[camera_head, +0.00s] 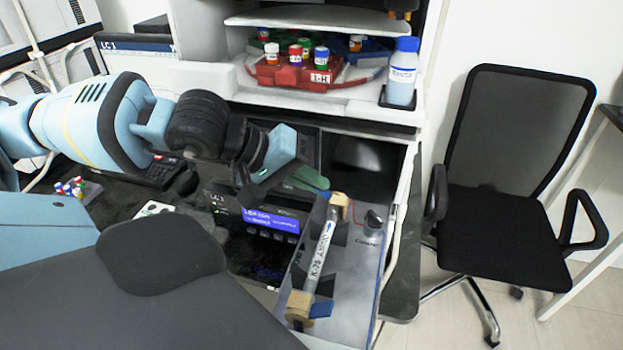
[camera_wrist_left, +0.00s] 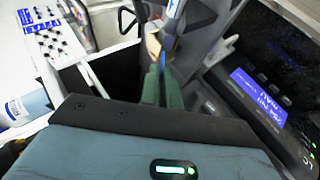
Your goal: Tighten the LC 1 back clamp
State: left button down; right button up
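The column (camera_head: 324,246) is a pale tube with a printed label, lying along the tray beside the LC 1 unit (camera_head: 262,215) with its lit blue display. Its back clamp (camera_head: 339,201) is a tan block at the far end; it also shows in the left wrist view (camera_wrist_left: 153,46). The front clamp (camera_head: 299,304) is tan with a blue lever. My left gripper (camera_head: 318,186), with green fingers, is at the back clamp. In the left wrist view the fingers (camera_wrist_left: 162,78) are close together, with a narrow blue lever between their tips. My right gripper is not in view.
A shelf above holds a red rack (camera_head: 290,75) of capped vials and a blue-capped bottle (camera_head: 402,72). A white rail (camera_head: 401,210) edges the bench on the right. A black chair (camera_head: 515,150) stands to the right on open floor.

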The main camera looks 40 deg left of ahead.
pick_arm(q)
jog(key=c, duration=1.7)
grip_release()
jog(key=shift+o, duration=0.4)
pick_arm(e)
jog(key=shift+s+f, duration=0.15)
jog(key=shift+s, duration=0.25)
